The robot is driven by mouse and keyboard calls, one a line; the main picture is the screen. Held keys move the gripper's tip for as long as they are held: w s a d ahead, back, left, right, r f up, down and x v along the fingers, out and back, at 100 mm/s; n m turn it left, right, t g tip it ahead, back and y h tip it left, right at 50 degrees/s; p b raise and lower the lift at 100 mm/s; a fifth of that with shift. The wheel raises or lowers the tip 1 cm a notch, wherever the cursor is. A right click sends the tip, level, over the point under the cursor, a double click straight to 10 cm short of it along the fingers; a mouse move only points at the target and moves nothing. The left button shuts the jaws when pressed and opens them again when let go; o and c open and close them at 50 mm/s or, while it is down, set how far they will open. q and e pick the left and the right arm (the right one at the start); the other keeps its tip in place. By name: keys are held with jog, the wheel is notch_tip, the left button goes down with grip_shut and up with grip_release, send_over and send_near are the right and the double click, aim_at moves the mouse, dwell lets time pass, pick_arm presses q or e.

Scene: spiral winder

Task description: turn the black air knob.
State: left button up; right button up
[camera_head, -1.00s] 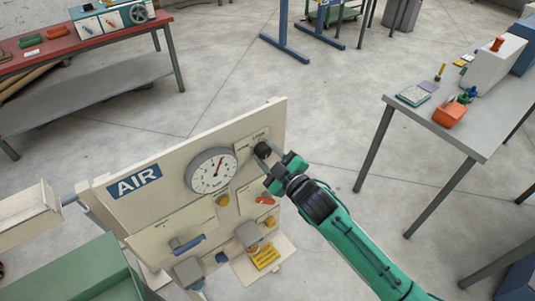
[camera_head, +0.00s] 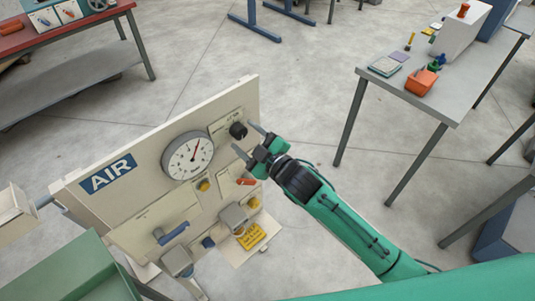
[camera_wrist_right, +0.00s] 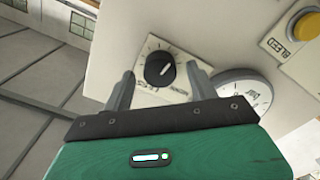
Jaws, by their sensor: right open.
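The black air knob (camera_head: 238,130) is on the upper right of the cream panel (camera_head: 130,212) marked AIR. In the right wrist view the knob (camera_wrist_right: 159,68) is round with a white pointer line, on a scale plate. My right gripper (camera_head: 249,139) is open and empty, in front of the panel by the knob. In the right wrist view its two fingers (camera_wrist_right: 160,85) stand on either side of the knob's plate, apart from the knob. My left gripper is not in view.
A gauge (camera_head: 188,156) sits left of the knob. An orange-red lever (camera_head: 245,182), a blue handle (camera_head: 173,233) and a yellow button (camera_head: 203,185) are lower on the panel. A grey table (camera_head: 455,95) stands at the right, a red-topped bench (camera_head: 60,43) at the upper left.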

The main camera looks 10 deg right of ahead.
jog(key=b+v, duration=0.3)
jog(key=v, duration=0.9)
jog(key=shift+b, duration=0.35)
jog(key=shift+s+d, duration=0.1)
